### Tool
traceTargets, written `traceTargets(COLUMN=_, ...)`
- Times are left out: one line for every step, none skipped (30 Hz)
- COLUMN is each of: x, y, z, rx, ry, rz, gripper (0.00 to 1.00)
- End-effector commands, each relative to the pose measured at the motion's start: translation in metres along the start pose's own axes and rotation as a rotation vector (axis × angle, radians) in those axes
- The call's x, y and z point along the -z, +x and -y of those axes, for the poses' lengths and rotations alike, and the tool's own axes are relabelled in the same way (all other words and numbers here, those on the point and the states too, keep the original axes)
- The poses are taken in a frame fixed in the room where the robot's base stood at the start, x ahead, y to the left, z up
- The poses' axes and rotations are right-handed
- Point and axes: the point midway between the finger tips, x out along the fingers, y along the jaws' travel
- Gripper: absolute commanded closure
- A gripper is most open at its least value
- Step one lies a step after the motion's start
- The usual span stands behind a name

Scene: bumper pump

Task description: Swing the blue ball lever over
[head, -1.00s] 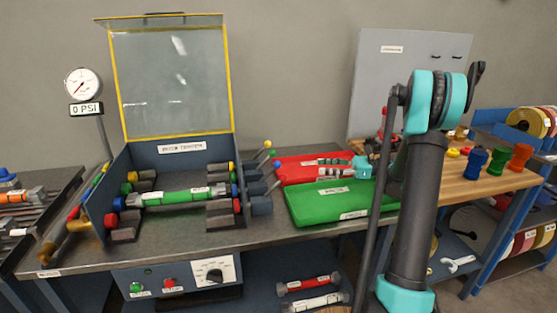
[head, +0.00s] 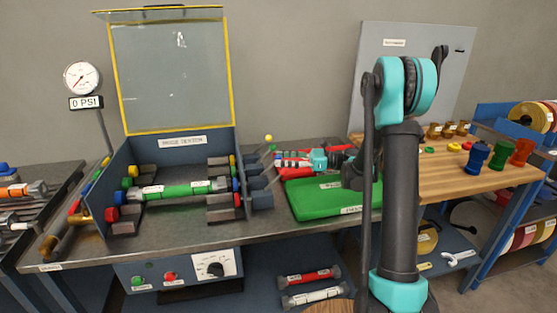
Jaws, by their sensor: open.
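The tester box (head: 182,141) stands open on the bench, with a green hose (head: 180,191) lying across its inside.
A green tray (head: 318,205) lies below my gripper, and a red tray (head: 296,173) is partly hidden behind it. The gauge (head: 82,78) reads 0 PSI at the left. The raised clear lid (head: 175,75) stands behind the box. Several coloured cups stand on the wooden bench (head: 440,170) at right.

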Motion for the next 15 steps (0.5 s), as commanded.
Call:
traceTargets(x=0.0, y=0.006, z=0.0, rx=-0.002, ry=0.0, rz=0.0, gripper=0.54)
traceTargets(x=0.0, y=0.009, z=0.0, rx=-0.001, ry=0.0, rz=0.0, gripper=0.54)
traceTargets(x=0.0, y=0.012, z=0.0, rx=-0.001, ry=0.0, rz=0.0, gripper=0.54)
traceTargets(x=0.0, y=0.014, z=0.0, rx=-0.001, ry=0.0, rz=0.0, gripper=0.54)
traceTargets(x=0.0, y=0.015, z=0.0, rx=0.0, ry=0.0, rz=0.0, gripper=0.54)
traceTargets(x=0.0, y=0.016, z=0.0, rx=0.0, ry=0.0, rz=0.0, gripper=0.54)
traceTargets(x=0.0, y=0.017, z=0.0, rx=0.0, ry=0.0, rz=0.0, gripper=0.54)
traceTargets(x=0.0, y=0.018, z=0.0, rx=0.0, ry=0.0, rz=0.0, gripper=0.54)
traceTargets(x=0.0, y=0.018, z=0.0, rx=0.0, ry=0.0, rz=0.0, gripper=0.54)
traceTargets(x=0.0, y=0.018, z=0.0, rx=0.001, ry=0.0, rz=0.0, gripper=0.54)
traceTargets(x=0.0, y=0.018, z=0.0, rx=0.001, ry=0.0, rz=0.0, gripper=0.54)
traceTargets(x=0.0, y=0.018, z=0.0, rx=0.001, ry=0.0, rz=0.0, gripper=0.54)
traceTargets(x=0.0, y=0.018, z=0.0, rx=0.001, ry=0.0, rz=0.0, gripper=0.54)
traceTargets(x=0.0, y=0.018, z=0.0, rx=0.001, ry=0.0, rz=0.0, gripper=0.54)
traceTargets(x=0.0, y=0.018, z=0.0, rx=0.001, ry=0.0, rz=0.0, gripper=0.54)
